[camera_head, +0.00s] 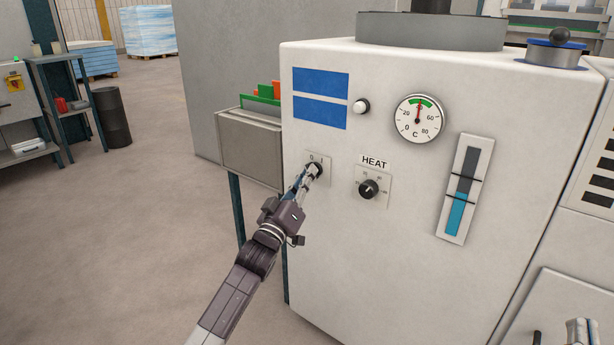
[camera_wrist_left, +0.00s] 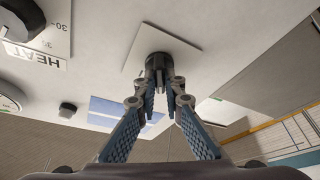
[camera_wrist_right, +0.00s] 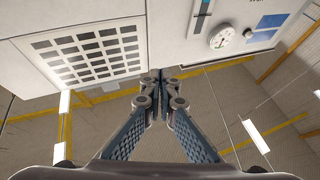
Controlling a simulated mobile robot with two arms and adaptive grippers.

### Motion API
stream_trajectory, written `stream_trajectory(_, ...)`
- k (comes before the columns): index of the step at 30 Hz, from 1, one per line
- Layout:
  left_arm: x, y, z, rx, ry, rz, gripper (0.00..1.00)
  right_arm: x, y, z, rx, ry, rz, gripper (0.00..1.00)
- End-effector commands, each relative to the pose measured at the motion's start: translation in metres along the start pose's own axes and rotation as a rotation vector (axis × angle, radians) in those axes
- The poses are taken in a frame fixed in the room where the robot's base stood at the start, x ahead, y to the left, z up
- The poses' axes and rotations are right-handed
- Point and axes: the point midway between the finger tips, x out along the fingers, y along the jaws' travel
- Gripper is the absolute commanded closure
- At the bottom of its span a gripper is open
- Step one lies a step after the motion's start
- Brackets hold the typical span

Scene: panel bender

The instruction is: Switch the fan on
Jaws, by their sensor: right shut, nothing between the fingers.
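The switch plate marked 0 and 1 (camera_head: 325,164) is on the white machine's front, left of the HEAT dial (camera_head: 368,189). Its black knob (camera_wrist_left: 158,64) sits between my left fingertips, which largely cover it in the head view. My left gripper (camera_head: 316,170) is closed around the knob, its fingers reaching the plate; the left wrist view shows the two fingers (camera_wrist_left: 161,92) with a knob-wide gap. The knob's exact pointing is hidden.
Above the HEAT dial are a white round button (camera_head: 361,106) and a temperature gauge (camera_head: 419,119). A blue level indicator (camera_head: 465,190) is to the right. A grey box with coloured folders (camera_head: 250,145) juts out on the left. Open floor lies left of the machine.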

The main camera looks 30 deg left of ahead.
Motion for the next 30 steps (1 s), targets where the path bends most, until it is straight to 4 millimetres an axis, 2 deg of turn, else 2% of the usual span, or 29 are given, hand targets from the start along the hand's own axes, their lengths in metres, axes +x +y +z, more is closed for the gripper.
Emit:
stream_trajectory(10, 0.000, 0.000, 0.000, 0.008, -0.001, 0.003, 1.00, 0.000, 0.000, 0.001, 0.000, -0.003, 0.000, 1.00)
stream_trajectory(17, 0.000, -0.001, 0.000, 0.079, -0.002, 0.031, 1.00, 0.001, 0.000, 0.008, 0.000, -0.039, 0.001, 1.00)
stream_trajectory(30, 0.001, -0.002, -0.001, 0.422, -0.002, 0.173, 1.00, -0.007, 0.007, 0.050, -0.009, -0.241, 0.013, 1.00)
